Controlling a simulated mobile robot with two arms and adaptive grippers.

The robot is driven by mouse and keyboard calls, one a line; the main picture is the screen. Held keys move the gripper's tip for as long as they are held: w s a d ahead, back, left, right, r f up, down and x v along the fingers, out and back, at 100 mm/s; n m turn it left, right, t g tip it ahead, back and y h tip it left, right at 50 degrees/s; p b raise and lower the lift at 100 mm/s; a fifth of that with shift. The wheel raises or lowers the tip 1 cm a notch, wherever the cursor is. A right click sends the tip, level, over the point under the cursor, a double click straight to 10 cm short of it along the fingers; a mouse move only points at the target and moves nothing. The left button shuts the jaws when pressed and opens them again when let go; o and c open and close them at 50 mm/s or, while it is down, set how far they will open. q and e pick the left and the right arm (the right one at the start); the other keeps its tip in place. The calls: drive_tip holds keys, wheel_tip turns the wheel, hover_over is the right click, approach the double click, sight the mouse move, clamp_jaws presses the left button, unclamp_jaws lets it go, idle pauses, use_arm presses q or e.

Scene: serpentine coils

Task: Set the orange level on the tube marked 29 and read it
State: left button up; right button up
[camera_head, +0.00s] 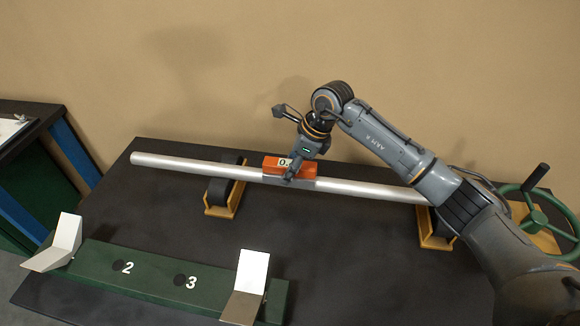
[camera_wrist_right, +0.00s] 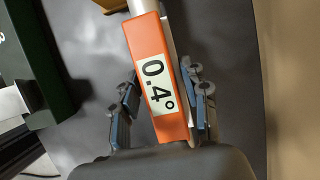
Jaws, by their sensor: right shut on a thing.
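The orange level (camera_head: 271,164) lies along the top of a long silver tube (camera_head: 365,189), near its middle in the head view. My right gripper (camera_head: 291,170) is shut on the level, one finger on each long side. In the right wrist view the level (camera_wrist_right: 148,42) fills the space between the fingers of the gripper (camera_wrist_right: 166,90), and its display reads 0.4°. The level appears to rest on the tube. No mark 29 shows on the tube. My left gripper is out of view.
The tube lies on two dark rollers in yellow-brown stands (camera_head: 222,198). A green handwheel (camera_head: 538,215) stands at the right. In front is a green rack (camera_head: 150,287) marked 2 and 3, with white angled plates (camera_head: 248,285). The dark table (camera_head: 340,250) is bare between.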

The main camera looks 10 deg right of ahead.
sight(282, 163)
idle(1.0)
idle(0.6)
drive_tip(key=o, duration=1.3)
drive_tip(key=shift+o, duration=0.2)
drive_tip(key=shift+r+p, duration=1.05)
drive_tip(key=shift+r, duration=1.95)
drive_tip(key=shift+f, duration=0.1)
